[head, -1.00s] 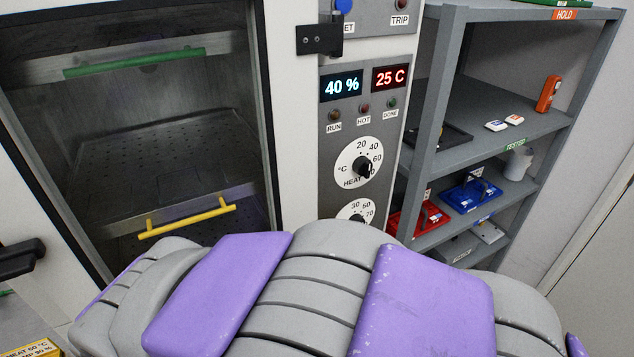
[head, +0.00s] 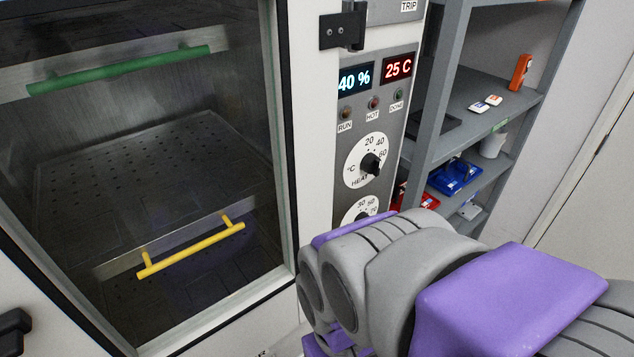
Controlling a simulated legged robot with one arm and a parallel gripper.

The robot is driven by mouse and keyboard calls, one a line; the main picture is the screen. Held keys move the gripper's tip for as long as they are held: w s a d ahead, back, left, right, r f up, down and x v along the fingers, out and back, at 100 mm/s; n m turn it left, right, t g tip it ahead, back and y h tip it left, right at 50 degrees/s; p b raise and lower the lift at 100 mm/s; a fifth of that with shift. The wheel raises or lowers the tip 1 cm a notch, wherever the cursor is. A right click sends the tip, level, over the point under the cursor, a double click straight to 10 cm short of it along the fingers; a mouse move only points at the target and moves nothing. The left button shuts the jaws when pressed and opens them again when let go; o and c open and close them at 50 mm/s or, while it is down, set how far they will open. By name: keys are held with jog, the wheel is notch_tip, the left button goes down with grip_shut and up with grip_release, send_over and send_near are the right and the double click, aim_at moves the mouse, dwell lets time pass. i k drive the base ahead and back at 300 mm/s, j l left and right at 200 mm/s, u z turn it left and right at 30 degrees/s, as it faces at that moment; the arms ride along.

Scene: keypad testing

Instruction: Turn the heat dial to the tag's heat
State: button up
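The heat dial (head: 369,161) is a white disc with a black knob on the grey control panel, in the middle of the head view. The knob seems to point to the lower right, below the 60; the mark there is hidden. A second dial (head: 361,216) below it is partly covered by my grey and purple arm. The displays read 40 % (head: 355,78) and 25 C (head: 398,67). My gripper is not in view. No tag shows now.
Left of the panel is a glass-fronted chamber with a green bar handle (head: 120,70) and a yellow one (head: 190,250). A black latch (head: 343,27) juts out above the displays. A grey shelf rack (head: 433,95) with several devices stands at right. My arm fills the lower right.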

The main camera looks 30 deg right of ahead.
aim_at(370, 164)
jog(key=z, duration=0.85)
